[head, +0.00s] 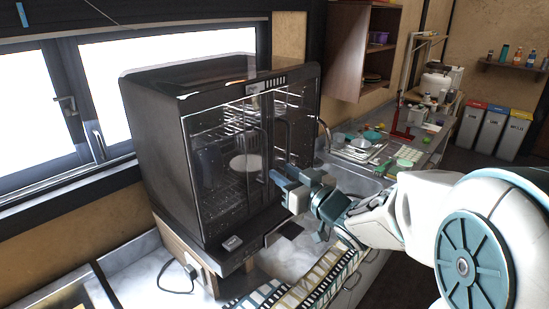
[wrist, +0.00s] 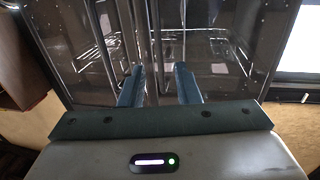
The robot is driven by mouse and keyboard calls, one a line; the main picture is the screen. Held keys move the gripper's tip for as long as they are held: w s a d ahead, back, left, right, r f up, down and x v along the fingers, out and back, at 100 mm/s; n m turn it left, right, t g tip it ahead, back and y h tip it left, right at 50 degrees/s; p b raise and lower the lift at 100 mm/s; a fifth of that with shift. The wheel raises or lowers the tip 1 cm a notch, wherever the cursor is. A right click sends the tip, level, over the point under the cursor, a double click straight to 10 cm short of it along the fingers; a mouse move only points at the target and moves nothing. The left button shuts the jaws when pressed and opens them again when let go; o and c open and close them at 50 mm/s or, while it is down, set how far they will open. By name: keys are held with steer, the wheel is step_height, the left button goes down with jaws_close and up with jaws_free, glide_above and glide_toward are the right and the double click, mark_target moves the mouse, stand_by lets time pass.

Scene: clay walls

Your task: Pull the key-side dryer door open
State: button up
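The dryer is a black cabinet (head: 165,130) with two glass doors, both shut. The left door (head: 215,165) and the right door (head: 300,115) have dark upright handles near the middle seam. A small grey object (head: 232,243), perhaps the key, lies on the ledge below the left door. My gripper (head: 278,180) is at the low middle of the doors, by the handles. In the wrist view my gripper (wrist: 158,80) has its two blue fingers apart. An upright bar (wrist: 152,60) shows between them; I cannot tell which door's handle it is or whether the fingers touch it.
Racks and a white plate (head: 246,162) show behind the glass. A striped cloth (head: 300,290) lies on the counter in front. A sink and dishes (head: 362,148) are to the right, under a wall cabinet (head: 362,50). A window (head: 95,95) is at the left.

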mark_target(240, 172)
steer(key=p+x, duration=0.1)
steer(key=x, duration=0.5)
steer(key=shift+w+a, duration=0.2)
steer(key=shift+w, duration=0.1)
